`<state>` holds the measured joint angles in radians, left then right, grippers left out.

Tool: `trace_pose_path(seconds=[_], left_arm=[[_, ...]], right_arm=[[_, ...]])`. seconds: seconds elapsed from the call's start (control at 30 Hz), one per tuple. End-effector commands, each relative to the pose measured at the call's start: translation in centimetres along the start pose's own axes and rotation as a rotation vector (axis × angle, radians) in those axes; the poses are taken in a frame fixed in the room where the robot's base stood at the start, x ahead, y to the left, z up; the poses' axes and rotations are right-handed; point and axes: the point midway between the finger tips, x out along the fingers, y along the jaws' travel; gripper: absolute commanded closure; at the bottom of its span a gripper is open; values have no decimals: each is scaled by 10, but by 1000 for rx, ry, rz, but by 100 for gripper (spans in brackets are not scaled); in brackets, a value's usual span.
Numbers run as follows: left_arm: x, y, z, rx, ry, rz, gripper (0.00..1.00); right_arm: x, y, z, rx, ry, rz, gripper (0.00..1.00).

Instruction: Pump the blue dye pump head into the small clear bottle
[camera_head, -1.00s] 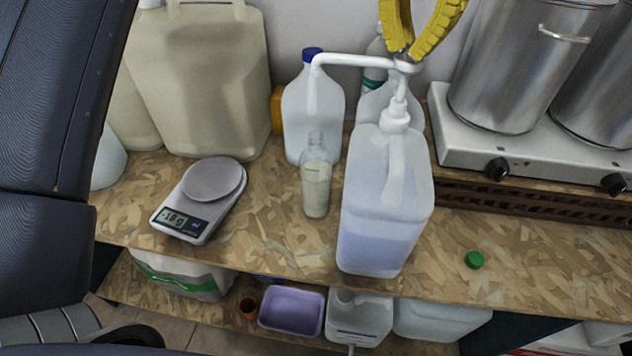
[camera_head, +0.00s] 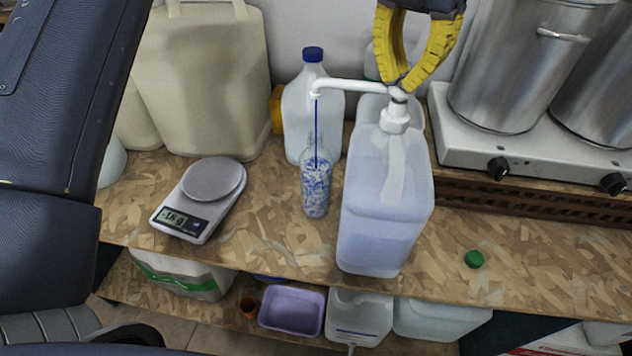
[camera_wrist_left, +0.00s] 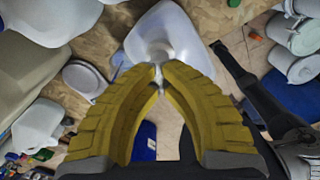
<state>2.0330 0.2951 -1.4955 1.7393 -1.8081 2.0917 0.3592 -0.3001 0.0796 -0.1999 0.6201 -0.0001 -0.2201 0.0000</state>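The white pump head (camera_head: 352,86) sits low on its collar atop a translucent container (camera_head: 385,215) holding bluish liquid. Its spout reaches left over the small clear bottle (camera_head: 316,192). A thin blue stream falls from the spout into this upright bottle, whose contents look speckled blue and white. My left gripper (camera_head: 401,90) has yellow fingers whose tips come together against the top of the pump head. In the left wrist view, the shut fingertips (camera_wrist_left: 159,73) are over the pump container (camera_wrist_left: 168,38). My right gripper is not in view.
A scale (camera_head: 200,205) stands left of the bottle. A blue-capped jug (camera_head: 297,110) is close behind it. A hot plate (camera_head: 540,150) with steel pots is at the right. A green cap (camera_head: 474,259) lies on the board near its front edge.

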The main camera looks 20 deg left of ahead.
Motion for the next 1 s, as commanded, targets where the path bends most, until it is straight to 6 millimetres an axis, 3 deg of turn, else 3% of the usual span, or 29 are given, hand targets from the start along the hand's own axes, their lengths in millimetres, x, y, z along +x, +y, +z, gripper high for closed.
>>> trace_pose_path(seconds=[0.17, 1.0], left_arm=[[-3, 0, 0, 0, 0, 1, 100], [-65, 0, 0, 0, -1, 1, 100]], right_arm=[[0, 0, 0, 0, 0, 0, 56], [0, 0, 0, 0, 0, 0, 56]])
